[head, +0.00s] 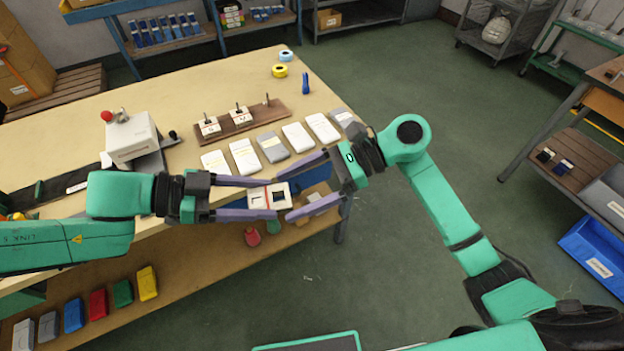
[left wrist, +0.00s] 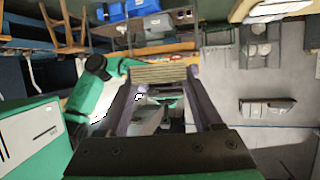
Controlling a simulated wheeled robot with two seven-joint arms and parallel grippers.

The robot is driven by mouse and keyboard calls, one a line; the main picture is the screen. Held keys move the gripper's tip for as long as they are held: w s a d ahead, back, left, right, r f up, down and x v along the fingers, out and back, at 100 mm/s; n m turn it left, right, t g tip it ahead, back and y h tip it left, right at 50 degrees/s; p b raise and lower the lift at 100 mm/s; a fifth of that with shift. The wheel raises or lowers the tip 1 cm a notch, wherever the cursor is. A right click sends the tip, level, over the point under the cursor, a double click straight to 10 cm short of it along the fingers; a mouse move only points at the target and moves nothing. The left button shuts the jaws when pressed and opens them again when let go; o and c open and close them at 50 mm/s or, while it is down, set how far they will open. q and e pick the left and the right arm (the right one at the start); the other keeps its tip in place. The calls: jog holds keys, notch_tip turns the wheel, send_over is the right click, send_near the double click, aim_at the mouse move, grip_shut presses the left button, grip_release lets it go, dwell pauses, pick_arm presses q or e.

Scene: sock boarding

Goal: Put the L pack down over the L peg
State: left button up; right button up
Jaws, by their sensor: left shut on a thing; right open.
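The pack (head: 257,198) is white with a dark opening and sits between the fingertips of my left gripper (head: 268,199), which is shut on it in front of the table edge. In the left wrist view the pack shows as a pale layered block (left wrist: 158,74) across the fingertips. My right gripper (head: 284,199) is open, its fingertips close to the pack's right end; I cannot tell whether they touch it. A brown board (head: 225,131) on the table carries a bare upright peg (head: 267,100) at its right end and two white packs (head: 209,127) (head: 240,115) on its other places. Size letters are too small to read.
A row of white and grey packets (head: 244,156) lies between the board and the table's near edge. A white machine with a red knob (head: 131,136) stands left. Yellow tape (head: 280,71), blue tape (head: 286,56) and a blue object (head: 305,84) lie beyond the board.

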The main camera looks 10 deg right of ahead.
jog(key=shift+c, duration=0.3)
jog(key=c, duration=1)
pick_arm(q)
jog(key=o, duration=0.9)
pick_arm(e)
jog(key=c, duration=0.3)
pick_arm(q)
jog(key=o, duration=0.5)
pick_arm(e)
jog(key=shift+c, duration=0.2)
